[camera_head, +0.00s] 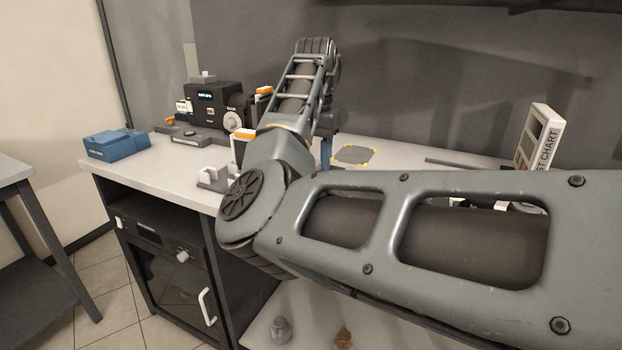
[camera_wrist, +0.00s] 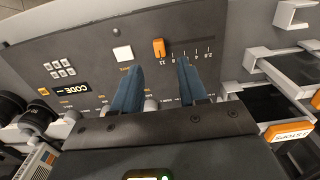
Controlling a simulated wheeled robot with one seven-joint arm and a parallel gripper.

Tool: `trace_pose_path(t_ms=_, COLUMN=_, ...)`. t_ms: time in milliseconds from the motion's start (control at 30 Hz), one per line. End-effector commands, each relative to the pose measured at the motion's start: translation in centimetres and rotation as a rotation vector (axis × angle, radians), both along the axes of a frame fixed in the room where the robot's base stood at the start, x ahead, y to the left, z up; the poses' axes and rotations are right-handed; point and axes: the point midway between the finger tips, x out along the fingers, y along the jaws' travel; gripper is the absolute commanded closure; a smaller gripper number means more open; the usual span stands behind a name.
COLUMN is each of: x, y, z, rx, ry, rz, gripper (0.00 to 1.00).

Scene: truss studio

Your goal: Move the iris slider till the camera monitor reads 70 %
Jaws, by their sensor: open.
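In the wrist view, an orange slider knob (camera_wrist: 158,47) stands upright on a dark control panel (camera_wrist: 95,45). It is at the left end of a printed scale (camera_wrist: 200,50), close to the mark that looks like 11. My gripper (camera_wrist: 160,66) is open, with its two blue fingers over the panel. The knob lies just beyond the fingertips, roughly between them in the picture, and nothing is held. In the head view, a black camera unit (camera_head: 215,98) has a small lit display (camera_head: 205,95). Its reading is too small to tell. My arm hides the slider there.
The panel also bears a white square button (camera_wrist: 122,53) and several small keys (camera_wrist: 61,69). Orange-labelled white holders (camera_wrist: 285,132) stand at the right. In the head view, a blue box (camera_head: 110,145) sits at the bench's left end, and a test chart (camera_head: 540,138) stands at the right.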

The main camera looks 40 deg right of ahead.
Motion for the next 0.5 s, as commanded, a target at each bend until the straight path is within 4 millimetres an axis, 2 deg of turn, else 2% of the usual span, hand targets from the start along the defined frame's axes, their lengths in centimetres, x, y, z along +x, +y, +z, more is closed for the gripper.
trace_pose_path(t_ms=300, x=-0.1, y=0.0, z=-4.8, rx=0.002, ry=0.002, rz=0.0, gripper=0.57)
trace_pose_path(t_ms=500, x=0.0, y=0.0, z=-6.4, rx=0.001, ry=0.001, rz=0.0, gripper=0.57)
